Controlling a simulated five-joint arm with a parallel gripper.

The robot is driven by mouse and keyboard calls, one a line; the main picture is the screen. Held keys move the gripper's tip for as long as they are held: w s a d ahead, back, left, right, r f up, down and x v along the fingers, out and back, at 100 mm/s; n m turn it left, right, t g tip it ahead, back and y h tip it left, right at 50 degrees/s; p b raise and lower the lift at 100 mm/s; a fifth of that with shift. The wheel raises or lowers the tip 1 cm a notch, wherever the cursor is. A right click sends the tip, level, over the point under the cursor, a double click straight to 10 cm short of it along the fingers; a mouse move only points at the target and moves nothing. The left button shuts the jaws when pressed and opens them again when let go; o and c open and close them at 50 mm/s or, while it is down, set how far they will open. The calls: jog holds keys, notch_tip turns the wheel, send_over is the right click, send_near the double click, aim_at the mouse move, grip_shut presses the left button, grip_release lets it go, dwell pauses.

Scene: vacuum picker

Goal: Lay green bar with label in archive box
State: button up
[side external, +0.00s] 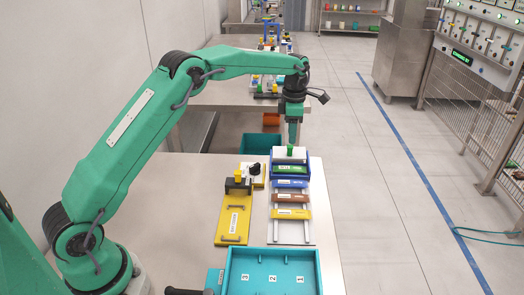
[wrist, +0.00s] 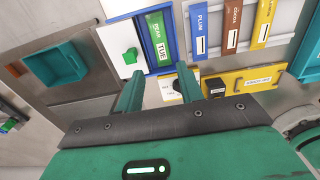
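The green bar (side external: 290,170) lies at the far end of a row of coloured bars. In the wrist view the green bar (wrist: 157,29) reads "PEAR" and carries a white label (wrist: 163,54) reading "TUE". My gripper (wrist: 160,69) has its two fingers apart with nothing between them. It also shows in the side view (side external: 293,139), pointing down near the far end of the rack, above the bars. A teal tray with numbered compartments 1, 2 and 3 (side external: 226,272) stands at the front; I cannot tell if this is the archive box.
A white block with a green knob (wrist: 113,46) adjoins the green bar. A yellow plate with handles (side external: 234,218) lies left. A teal bin (wrist: 57,66) sits beyond the table.

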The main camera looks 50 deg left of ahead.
jog(key=s+d+r+m+t, duration=0.3)
jog(key=s+r+m, duration=1)
jog(key=s+r, duration=0.4)
jog(key=s+f+m+t, duration=0.1)
jog(key=s+f+m, duration=0.1)
jog(key=s+m, duration=0.5)
jog(key=s+f+m+t, duration=0.1)
jog(key=s+f+m, duration=0.2)
jog(key=s+m, duration=0.4)
jog(key=s, duration=0.7)
jog(key=shift+d+f+t, duration=0.15)
jog(key=shift+d+t, duration=0.15)
jog(key=shift+d, duration=0.1)
